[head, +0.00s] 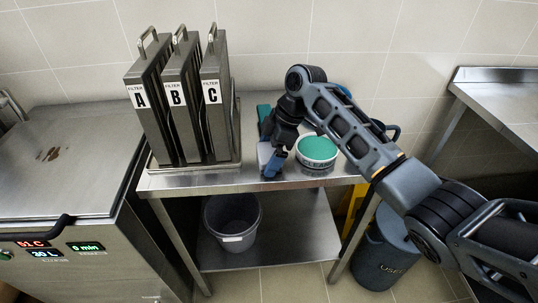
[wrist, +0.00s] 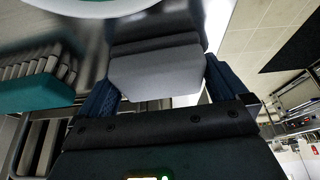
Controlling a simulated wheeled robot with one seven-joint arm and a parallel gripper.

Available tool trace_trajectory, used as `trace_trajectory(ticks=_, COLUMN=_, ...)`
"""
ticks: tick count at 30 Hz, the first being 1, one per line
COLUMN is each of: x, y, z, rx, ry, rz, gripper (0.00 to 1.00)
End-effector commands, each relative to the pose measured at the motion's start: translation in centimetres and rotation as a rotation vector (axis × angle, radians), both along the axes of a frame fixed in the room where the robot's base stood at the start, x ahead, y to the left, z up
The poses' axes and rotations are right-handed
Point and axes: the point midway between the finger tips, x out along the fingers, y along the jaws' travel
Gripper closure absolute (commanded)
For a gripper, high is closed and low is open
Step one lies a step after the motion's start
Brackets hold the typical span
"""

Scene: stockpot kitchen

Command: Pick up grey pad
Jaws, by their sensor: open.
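The grey pad (wrist: 155,74) shows in the wrist view as a light grey face with a darker part above it. It lies between the two blue fingers of my gripper (wrist: 158,92). In the head view, a small pale grey piece that looks like the pad (head: 264,153) shows beside my gripper (head: 273,164), low over the steel table. My gripper is open, with its fingers on either side of the pad. I cannot tell whether they touch it. My gripper and arm hide part of the pad in the head view.
A round white tub (head: 318,164) with teal contents stands close right of my gripper. A teal object (head: 264,112) is behind it. Filters A (head: 148,120), B and C stand upright to the left. A grey bucket (head: 232,222) is on the lower shelf.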

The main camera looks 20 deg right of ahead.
Motion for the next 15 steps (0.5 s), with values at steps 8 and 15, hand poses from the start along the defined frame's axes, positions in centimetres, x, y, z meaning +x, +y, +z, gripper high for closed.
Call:
trace_trajectory(ticks=8, x=0.01, y=-0.03, z=0.03, rx=0.000, ry=0.000, rz=0.000, gripper=0.12)
trace_trajectory(ticks=15, x=0.01, y=-0.04, z=0.06, rx=0.000, ry=-0.001, rz=0.000, gripper=0.35)
